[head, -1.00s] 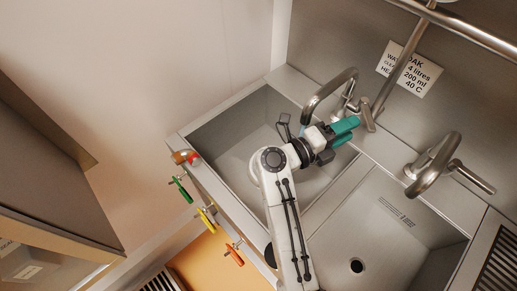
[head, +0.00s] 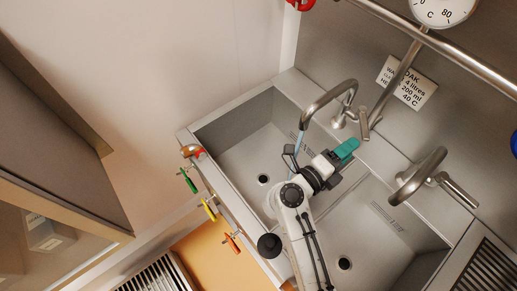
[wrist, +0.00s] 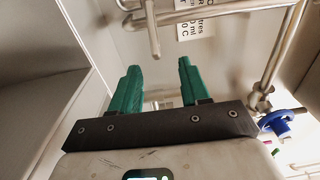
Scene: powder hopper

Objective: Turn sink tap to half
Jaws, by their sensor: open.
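The left sink tap (head: 330,95) has a curved metal spout over the left basin. Its lever (head: 364,124) hangs down at the right of the tap body. A pale bluish stream (head: 298,142) shows below the spout mouth. My gripper (head: 351,145) is just below and left of the lever, apart from it in the head view. In the wrist view, the two teal fingers of my gripper (wrist: 158,78) stand apart with nothing between them. A metal rod with a crosspiece (wrist: 151,30) is ahead of the fingers; I cannot tell which tap part it is.
A second tap (head: 425,175) stands to the right over the right basin (head: 385,235). A long metal pipe (head: 440,45) crosses the back wall above, near a label (head: 407,82) and a dial (head: 442,10). A blue handle (wrist: 283,122) shows right.

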